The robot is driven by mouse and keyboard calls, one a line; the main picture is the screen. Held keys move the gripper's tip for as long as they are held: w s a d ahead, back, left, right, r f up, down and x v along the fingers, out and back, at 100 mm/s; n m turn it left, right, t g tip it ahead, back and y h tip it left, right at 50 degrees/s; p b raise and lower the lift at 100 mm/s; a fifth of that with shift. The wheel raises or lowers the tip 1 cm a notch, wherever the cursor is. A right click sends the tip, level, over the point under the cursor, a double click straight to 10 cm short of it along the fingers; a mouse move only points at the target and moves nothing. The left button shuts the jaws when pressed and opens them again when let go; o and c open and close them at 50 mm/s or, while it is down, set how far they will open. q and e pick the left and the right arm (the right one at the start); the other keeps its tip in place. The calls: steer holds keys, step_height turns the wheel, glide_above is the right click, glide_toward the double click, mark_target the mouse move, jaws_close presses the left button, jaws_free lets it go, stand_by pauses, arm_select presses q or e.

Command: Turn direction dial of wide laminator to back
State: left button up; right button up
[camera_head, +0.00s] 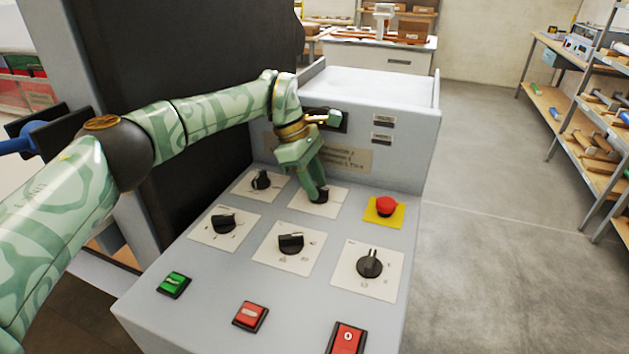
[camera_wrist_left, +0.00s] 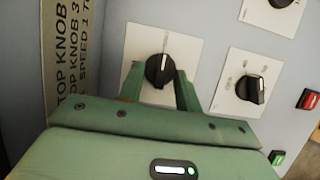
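The laminator's grey control panel (camera_head: 215,265) has several black dials on white plates. My left gripper (camera_head: 318,190) reaches down from above onto the top middle dial (camera_head: 320,196), which it partly hides. In the left wrist view, that black dial (camera_wrist_left: 160,70) with a white pointer line sits between the two green fingers of my gripper (camera_wrist_left: 159,82). The fingers straddle it with a visible gap on each side, so the gripper looks open. The small plate markings are too blurred to tell which dial is for direction. My right gripper is not in view.
Other dials (camera_head: 223,223) (camera_head: 291,243) (camera_head: 369,263) (camera_head: 261,180) surround it. A red emergency button (camera_head: 386,206) is on a yellow plate. Green (camera_head: 174,284) and red (camera_head: 250,316) buttons line the front. A label (camera_wrist_left: 62,75) is on the upright face. Shelves (camera_head: 590,130) stand right.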

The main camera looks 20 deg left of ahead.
arm_select(q)
steer(key=p+v, duration=0.2)
steer(key=v, duration=1.4)
steer(key=shift+a+r, duration=0.1)
steer(key=shift+r, duration=0.1)
